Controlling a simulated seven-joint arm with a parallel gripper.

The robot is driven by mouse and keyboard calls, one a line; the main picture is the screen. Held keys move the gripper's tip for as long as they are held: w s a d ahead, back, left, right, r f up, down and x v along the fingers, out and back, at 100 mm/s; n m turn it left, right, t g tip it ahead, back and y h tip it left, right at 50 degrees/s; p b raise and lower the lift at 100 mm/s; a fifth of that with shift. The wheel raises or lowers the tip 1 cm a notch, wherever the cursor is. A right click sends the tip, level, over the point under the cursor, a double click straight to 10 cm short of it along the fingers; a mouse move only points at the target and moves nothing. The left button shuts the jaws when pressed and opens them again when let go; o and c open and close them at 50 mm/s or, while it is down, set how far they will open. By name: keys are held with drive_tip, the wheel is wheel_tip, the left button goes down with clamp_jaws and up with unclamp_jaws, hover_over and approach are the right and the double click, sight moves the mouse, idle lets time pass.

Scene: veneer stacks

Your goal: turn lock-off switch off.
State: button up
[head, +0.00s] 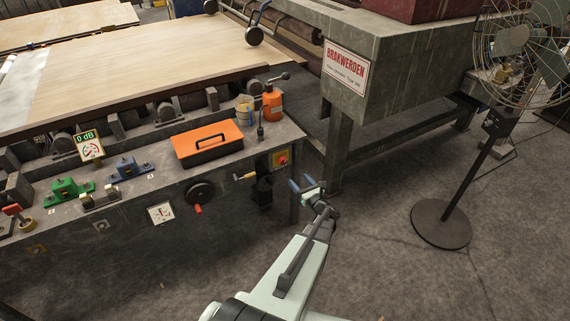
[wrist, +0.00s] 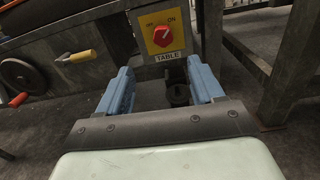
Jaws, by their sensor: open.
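The lock-off switch is a red rotary knob (wrist: 162,37) on a yellow plate marked OFF and ON, with a TABLE label below it. It also shows at the right end of the bench front in the head view (head: 282,160). I cannot clearly tell which mark the knob points to. My gripper (wrist: 160,80) is open and empty, its two blue fingers spread toward the bench front. The switch appears just above and between the fingertips in the wrist view, apart from them. In the head view my gripper (head: 306,187) is just right of and below the switch.
A yellow-handled crank (wrist: 78,56) and a handwheel (head: 200,192) stick out left of the switch. An orange toolbox (head: 208,142) and an orange bottle (head: 272,104) stand on the bench. A grey machine (head: 400,60) and a fan (head: 450,215) stand to the right. Open floor lies in front.

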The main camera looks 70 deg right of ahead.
sight(284, 162)
drive_tip(key=w+d+m, duration=0.1)
drive_tip(key=w+d, duration=0.3)
drive_tip(key=d, duration=0.1)
drive_tip(key=w+d+m, duration=0.1)
drive_tip(key=w+d, duration=0.4)
drive_tip(key=shift+w+m, duration=0.3)
idle(0.4)
drive_tip(key=c, duration=1.1)
drive_tip(key=shift+o, duration=0.2)
